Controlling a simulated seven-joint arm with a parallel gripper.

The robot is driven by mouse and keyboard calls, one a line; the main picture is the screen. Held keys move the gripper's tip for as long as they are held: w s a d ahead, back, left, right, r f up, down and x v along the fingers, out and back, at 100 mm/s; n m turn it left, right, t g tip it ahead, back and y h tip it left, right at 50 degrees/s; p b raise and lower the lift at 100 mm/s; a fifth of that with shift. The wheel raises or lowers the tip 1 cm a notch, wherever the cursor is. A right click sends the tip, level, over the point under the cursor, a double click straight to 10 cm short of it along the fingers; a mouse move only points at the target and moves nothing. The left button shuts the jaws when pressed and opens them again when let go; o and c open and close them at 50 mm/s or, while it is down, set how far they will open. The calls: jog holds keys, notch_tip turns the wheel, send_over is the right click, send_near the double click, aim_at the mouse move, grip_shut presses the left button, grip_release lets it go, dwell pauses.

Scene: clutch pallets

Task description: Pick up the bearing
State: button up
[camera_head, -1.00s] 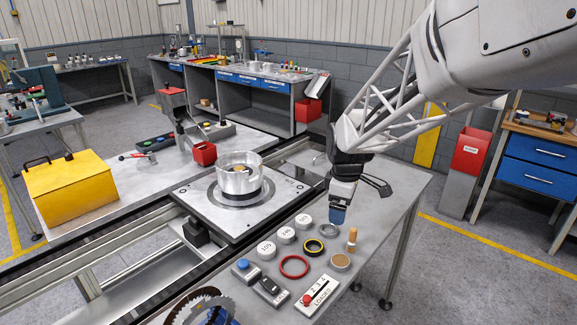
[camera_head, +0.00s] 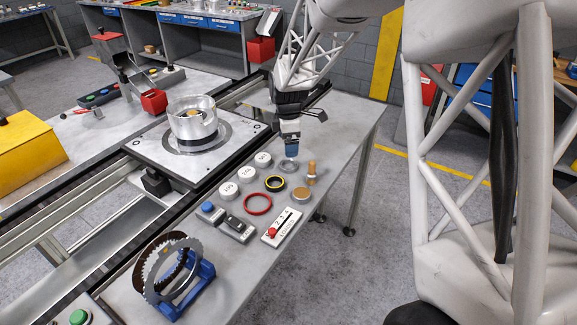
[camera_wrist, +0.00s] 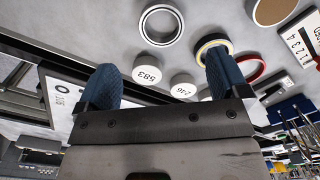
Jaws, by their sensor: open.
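The bearing looks to be the plain silver ring (camera_head: 289,167) lying flat on the bench behind the yellow-and-black ring. It also shows in the wrist view as a silver ring (camera_wrist: 144,30) at the top middle, with bare bench through its hole. My gripper (camera_head: 291,151) points down just above it, with its blue fingertips partly overlapping the ring's far side in the head view. In the wrist view my gripper (camera_wrist: 163,80) has its two blue fingers wide apart, with nothing held between them. The exact height over the ring is hard to tell.
A plate with a metal pot (camera_head: 193,122) stands left. A blue stand (camera_head: 199,279) holds toothed rings in front.

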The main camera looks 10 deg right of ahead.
aim_at(289, 167)
jog(key=shift+f, duration=1.3)
jog(key=shift+s+f, duration=0.1)
jog(key=shift+f, duration=2.5)
jog(key=c, duration=1)
jog(key=shift+c, duration=0.2)
jog(key=shift+r, duration=0.15)
